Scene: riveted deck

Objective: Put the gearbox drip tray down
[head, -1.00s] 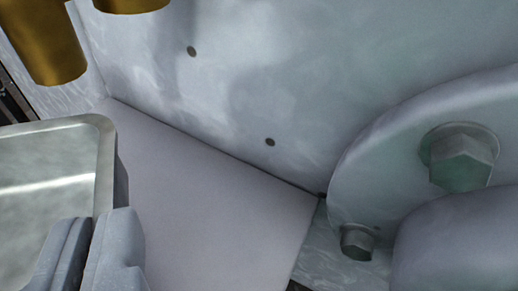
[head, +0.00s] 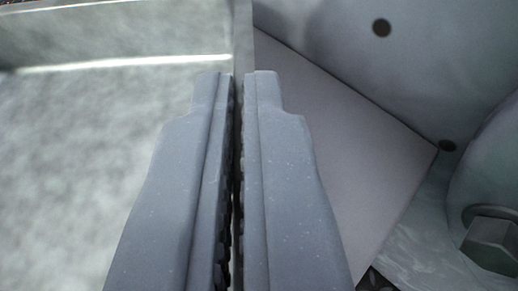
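The gearbox drip tray (head: 243,38) is a shallow metal tray with a shiny rim and a mottled grey floor. It fills the left of the head view, and its far left side is out of frame. My gripper (head: 238,85) is in the middle, with one finger inside the tray and one outside its right wall. The fingers are closed on that wall with only a thin dark gap between them. I cannot tell whether the tray's underside touches anything.
A flat pale surface (head: 345,140) lies to the right of the tray, bare where it shows. A grey wall with dark holes (head: 420,50) rises behind it. A rounded housing with a hex bolt (head: 492,242) stands at the right edge.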

